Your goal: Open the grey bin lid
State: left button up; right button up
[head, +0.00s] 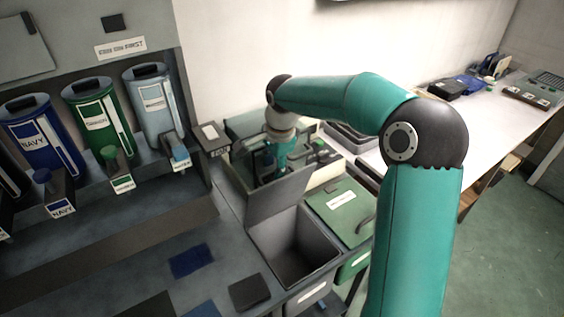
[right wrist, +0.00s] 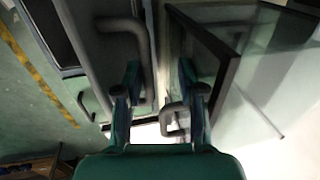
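The grey bin (head: 318,262) stands at the lower middle of the head view, and its dark interior shows. Its grey lid (head: 280,197) is raised and stands steeply tilted at the bin's back edge. My right gripper (head: 277,160) is behind the raised lid, its fingertips partly hidden. In the right wrist view, its two fingers (right wrist: 160,90) are apart with a visible gap. A bent dark handle (right wrist: 145,55) on a grey panel is close to the left finger; I cannot tell whether they touch. My left gripper is not in view.
A green lid (head: 338,205) with a handle lies shut on the bin at right. Navy (head: 45,140), green (head: 98,118) and light blue (head: 155,103) canisters stand at left. Dark and blue squares lie on the front surface. A white table (head: 480,130) is at right.

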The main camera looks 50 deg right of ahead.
jog(key=v, duration=0.8)
jog(key=shift+w, duration=0.15)
dwell(0.5)
